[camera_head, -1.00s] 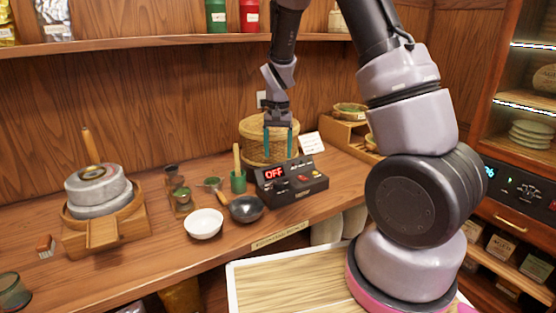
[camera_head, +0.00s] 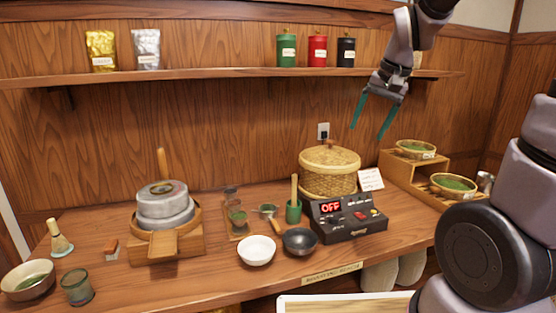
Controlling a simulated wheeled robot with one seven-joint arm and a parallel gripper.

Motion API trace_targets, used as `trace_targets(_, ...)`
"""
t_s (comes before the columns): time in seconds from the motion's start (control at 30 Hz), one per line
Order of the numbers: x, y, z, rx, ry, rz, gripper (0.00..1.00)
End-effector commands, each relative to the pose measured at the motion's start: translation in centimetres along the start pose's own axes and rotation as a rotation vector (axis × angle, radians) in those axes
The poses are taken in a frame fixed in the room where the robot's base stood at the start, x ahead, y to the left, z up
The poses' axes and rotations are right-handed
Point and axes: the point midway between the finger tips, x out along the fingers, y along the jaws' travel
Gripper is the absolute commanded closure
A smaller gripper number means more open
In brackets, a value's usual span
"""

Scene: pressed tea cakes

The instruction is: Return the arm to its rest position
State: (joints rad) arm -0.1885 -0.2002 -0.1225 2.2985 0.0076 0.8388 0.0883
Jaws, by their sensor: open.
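My gripper (camera_head: 373,116) hangs in the upper right of the head view, in front of the wall and below the shelf line. Its two teal fingers are spread apart with nothing between them. It is well above the table and above the lidded woven basket (camera_head: 329,177). My arm comes down to it from the top edge, and my arm's thick lower links fill the right edge of the view.
The wooden counter (camera_head: 215,272) holds a stone mill (camera_head: 163,203), a white bowl (camera_head: 257,250), a dark pan (camera_head: 299,240) and a control box reading OFF (camera_head: 347,219). A stepped wooden rack (camera_head: 411,172) stands right. The shelf (camera_head: 220,74) bears pouches and canisters.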

Motion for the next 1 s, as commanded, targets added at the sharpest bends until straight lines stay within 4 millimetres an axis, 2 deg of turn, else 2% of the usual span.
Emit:
trace_targets(0.03,-2.1,0.5,0.8,-0.004,0.037,-0.023,0.26)
trace_targets(0.2,-7.1,1.9,4.2,-0.027,0.14,-0.07,0.26)
trace_targets(0.4,-10.2,3.4,7.6,-0.05,0.238,-0.092,0.26)
trace_targets(0.6,-11.1,3.9,9.0,-0.061,0.276,-0.095,0.26)
trace_targets(1.0,-11.1,3.9,9.1,-0.062,0.277,-0.095,0.26)
